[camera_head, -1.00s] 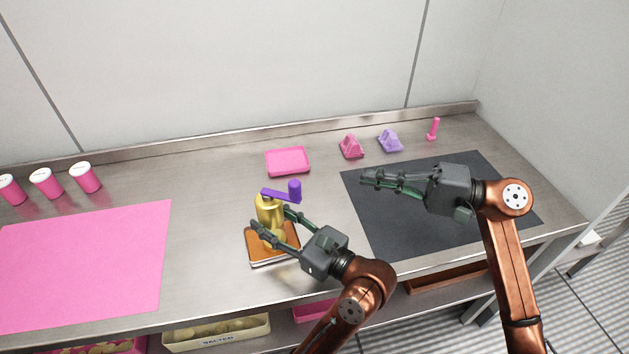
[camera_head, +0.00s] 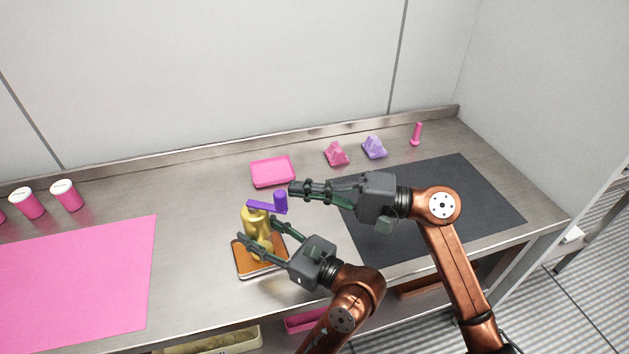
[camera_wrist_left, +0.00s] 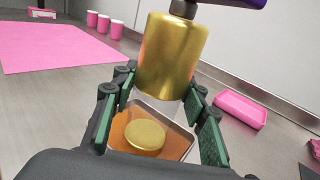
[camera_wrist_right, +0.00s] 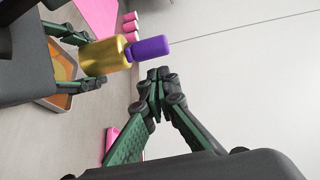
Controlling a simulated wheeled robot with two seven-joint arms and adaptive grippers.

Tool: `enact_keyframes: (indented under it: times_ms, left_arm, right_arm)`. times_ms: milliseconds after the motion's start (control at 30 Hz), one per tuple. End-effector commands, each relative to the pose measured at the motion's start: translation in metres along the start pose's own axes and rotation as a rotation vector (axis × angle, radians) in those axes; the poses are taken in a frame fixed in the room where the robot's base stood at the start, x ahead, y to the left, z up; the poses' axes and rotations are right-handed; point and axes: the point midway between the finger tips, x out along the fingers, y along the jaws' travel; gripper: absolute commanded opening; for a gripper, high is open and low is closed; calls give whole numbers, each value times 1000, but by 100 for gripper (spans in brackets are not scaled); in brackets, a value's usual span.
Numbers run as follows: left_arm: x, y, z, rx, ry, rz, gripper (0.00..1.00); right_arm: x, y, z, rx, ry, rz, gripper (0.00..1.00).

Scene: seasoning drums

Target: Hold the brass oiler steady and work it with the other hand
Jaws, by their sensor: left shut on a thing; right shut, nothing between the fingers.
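The brass oiler (camera_head: 254,222) stands upright over an orange-lined tray (camera_head: 240,273), with a purple crank arm and knob (camera_head: 281,202) on top. My left gripper (camera_head: 257,230) is shut on its gold body, one finger on each side, as the left wrist view (camera_wrist_left: 170,58) shows. A round brass disc (camera_wrist_left: 145,136) shows below the body in the tray; I cannot tell whether they join. My right gripper (camera_head: 294,189) is shut and empty, its fingertips just right of the purple knob. In the right wrist view the fingertips (camera_wrist_right: 160,76) appear apart from the purple part (camera_wrist_right: 148,48).
A pink tray (camera_head: 272,171) lies behind the oiler. A pink block (camera_head: 336,154), a purple block (camera_head: 374,148) and a pink peg (camera_head: 416,134) stand along the back. A dark mat (camera_head: 470,205) is under my right arm. A pink mat (camera_head: 80,270) and white-topped pink cups (camera_head: 66,195) are left.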

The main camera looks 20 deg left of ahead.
Motion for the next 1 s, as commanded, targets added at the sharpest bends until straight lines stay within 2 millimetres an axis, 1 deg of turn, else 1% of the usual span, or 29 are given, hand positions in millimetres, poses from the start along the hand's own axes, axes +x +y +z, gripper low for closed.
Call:
enact_keyframes:
  times_ms: [167, 567, 1000]
  left_arm:
    - [0, 0, 0, 0, 0, 0, 4]
    - [0, 0, 0, 0, 0, 0, 4]
    - [0, 0, 0, 0, 0, -1, 4]
  right_arm:
    - [2, 0, 8, -2, 0, 0, 0]
    - [2, 0, 8, 0, 8, 1, 0]
    - [0, 1, 14, 1, 84, 7, 0]
